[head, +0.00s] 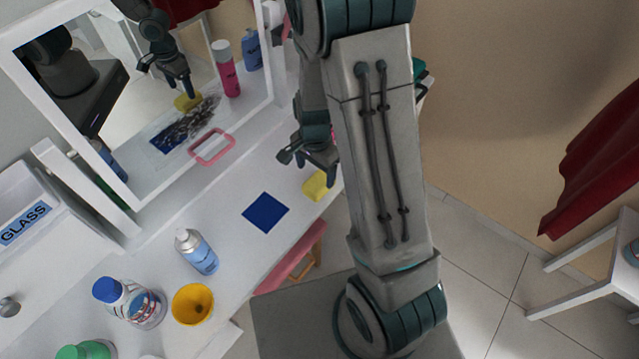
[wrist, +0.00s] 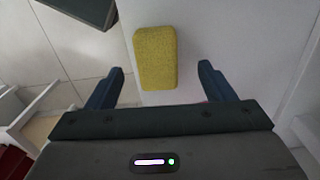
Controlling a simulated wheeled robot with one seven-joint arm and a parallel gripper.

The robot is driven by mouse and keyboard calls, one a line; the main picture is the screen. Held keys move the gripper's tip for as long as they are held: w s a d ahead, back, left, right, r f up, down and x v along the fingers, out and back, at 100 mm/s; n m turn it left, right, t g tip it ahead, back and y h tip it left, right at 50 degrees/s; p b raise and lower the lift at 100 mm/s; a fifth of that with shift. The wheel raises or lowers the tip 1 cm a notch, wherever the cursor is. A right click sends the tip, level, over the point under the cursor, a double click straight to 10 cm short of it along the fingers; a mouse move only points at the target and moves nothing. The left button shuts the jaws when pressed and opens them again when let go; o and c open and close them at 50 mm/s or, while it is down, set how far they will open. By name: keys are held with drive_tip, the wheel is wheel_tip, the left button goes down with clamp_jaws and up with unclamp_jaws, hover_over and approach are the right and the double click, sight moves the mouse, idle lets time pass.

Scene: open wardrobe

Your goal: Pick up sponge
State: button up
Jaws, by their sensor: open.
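The yellow sponge (head: 316,185) lies on the white table top (head: 237,240) near its edge in the head view, partly beside my arm. In the wrist view the sponge (wrist: 156,57) is a yellow block lying ahead of my fingertips, between their lines. My gripper (head: 305,158) is close to the sponge, at its upper left in the head view. In the wrist view my gripper (wrist: 163,86) is open, with one finger on each side and nothing held. The two fingertips do not visibly touch the sponge.
A mirror (head: 125,90) stands behind.

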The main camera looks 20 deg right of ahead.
sight(319, 180)
drive_tip(key=shift+w+d+f, duration=0.1)
drive_tip(key=shift+d+f, duration=0.15)
drive_tip(key=shift+f, duration=1.1)
drive_tip(key=shift+d+f, duration=0.2)
drive_tip(key=shift+f, duration=1.15)
drive_tip(key=c, duration=1)
